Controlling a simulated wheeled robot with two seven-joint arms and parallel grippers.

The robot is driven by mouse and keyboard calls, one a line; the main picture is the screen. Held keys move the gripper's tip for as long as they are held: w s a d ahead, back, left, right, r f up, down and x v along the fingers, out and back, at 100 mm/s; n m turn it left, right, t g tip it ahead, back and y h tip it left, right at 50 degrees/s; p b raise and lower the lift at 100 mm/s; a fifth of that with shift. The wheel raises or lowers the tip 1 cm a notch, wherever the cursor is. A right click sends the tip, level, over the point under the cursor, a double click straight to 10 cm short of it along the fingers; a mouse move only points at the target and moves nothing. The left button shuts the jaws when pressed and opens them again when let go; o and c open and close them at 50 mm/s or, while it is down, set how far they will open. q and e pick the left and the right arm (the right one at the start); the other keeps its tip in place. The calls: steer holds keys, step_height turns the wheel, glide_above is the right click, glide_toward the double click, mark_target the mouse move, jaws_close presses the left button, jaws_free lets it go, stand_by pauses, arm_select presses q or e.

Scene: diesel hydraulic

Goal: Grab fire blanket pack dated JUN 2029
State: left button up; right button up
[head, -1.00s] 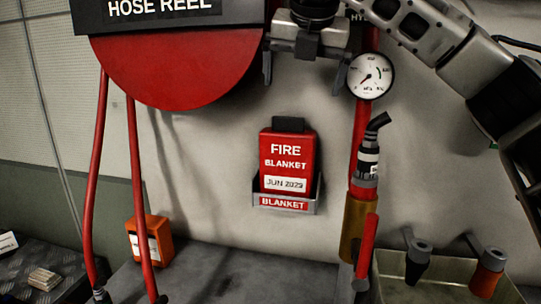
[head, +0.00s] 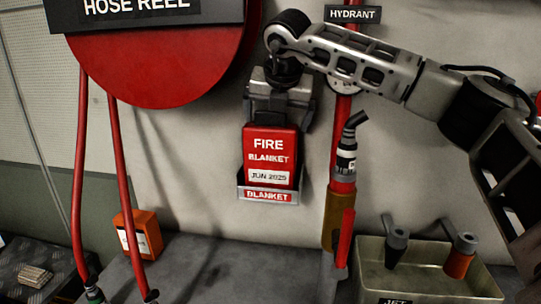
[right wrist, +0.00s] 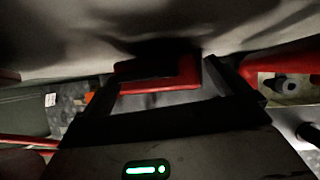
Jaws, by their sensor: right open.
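The red fire blanket pack (head: 268,158), labelled JUN 2029, sits upright in a grey wall holder (head: 243,191) marked BLANKET. My right gripper (head: 277,120) is at the top of the pack, pointing down. In the right wrist view the red pack (right wrist: 160,86) lies between the two dark fingers, which are apart. I cannot tell whether the fingers touch it. My left gripper is not in view.
The red hose reel (head: 160,65) is to the upper left, with red hoses hanging down. A red hydrant pipe with a nozzle (head: 346,160) stands close to the right. A tray (head: 430,282) holds fittings at lower right. An orange box (head: 147,233) is at lower left.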

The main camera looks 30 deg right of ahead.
steer(key=c, duration=1.3)
steer(key=shift+c, duration=1.1)
steer(key=shift+r, duration=0.15)
